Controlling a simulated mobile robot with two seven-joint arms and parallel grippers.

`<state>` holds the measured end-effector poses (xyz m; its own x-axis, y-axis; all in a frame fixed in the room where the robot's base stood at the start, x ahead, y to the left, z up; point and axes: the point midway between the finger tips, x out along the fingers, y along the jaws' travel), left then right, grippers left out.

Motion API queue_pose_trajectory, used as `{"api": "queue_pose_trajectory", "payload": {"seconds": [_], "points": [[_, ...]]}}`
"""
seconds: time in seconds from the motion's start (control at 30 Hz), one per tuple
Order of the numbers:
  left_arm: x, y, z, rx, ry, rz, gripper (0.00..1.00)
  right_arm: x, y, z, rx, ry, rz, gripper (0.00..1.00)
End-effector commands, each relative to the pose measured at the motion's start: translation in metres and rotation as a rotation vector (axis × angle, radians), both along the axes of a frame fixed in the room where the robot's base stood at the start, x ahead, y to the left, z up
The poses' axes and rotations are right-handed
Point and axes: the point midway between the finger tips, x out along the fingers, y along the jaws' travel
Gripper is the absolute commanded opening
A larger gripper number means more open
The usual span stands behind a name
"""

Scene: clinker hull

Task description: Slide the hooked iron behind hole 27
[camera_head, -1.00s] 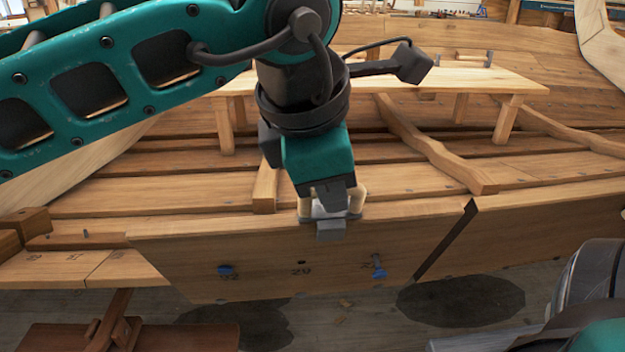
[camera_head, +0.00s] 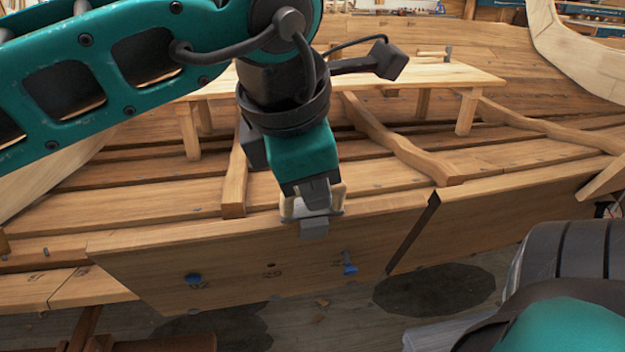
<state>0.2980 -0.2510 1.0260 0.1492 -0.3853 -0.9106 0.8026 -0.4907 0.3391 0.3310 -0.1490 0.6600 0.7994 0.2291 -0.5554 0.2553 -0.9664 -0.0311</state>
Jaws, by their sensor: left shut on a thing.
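My left gripper (camera_head: 313,205) is shut on the hooked iron (camera_head: 314,229) at the top edge of the front plank (camera_head: 230,250). A grey block of the iron hangs over the plank's outer face; any part behind the plank is hidden. The plank has a small dark hole (camera_head: 271,265) with a number that looks like 29. A blue plug (camera_head: 194,278) sits to its left and another blue plug (camera_head: 349,265) to its right. The iron is between the dark hole and the right plug. The mark beside the right plug is too small to read. My right gripper is out of view.
A light wooden bench (camera_head: 430,77) stands inside the hull behind my left gripper. Curved ribs (camera_head: 400,145) cross the inner planks. A dark slanted strip (camera_head: 413,233) marks a joint right of the right plug. My right arm fills the lower right corner.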

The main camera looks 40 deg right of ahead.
Motion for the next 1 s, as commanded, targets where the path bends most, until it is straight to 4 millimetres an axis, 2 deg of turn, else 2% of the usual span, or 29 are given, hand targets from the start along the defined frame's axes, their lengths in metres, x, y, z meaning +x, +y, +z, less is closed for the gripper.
{"api": "queue_pose_trajectory", "payload": {"seconds": [0.1,0.13,0.43,0.73,1.0], "points": [[-0.001,-0.001,0.002,-0.005,0.002,-0.004,0.00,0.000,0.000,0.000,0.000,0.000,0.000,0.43],[-0.001,-0.001,0.002,-0.005,0.002,-0.004,0.18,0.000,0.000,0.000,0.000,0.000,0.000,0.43],[-0.001,0.000,0.002,-0.003,0.000,-0.002,0.46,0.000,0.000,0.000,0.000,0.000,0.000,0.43],[0.000,0.000,0.003,0.002,0.002,-0.001,0.46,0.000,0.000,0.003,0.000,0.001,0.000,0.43],[0.000,0.000,0.034,-0.001,-0.001,-0.001,0.46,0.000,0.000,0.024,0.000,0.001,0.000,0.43]]}}
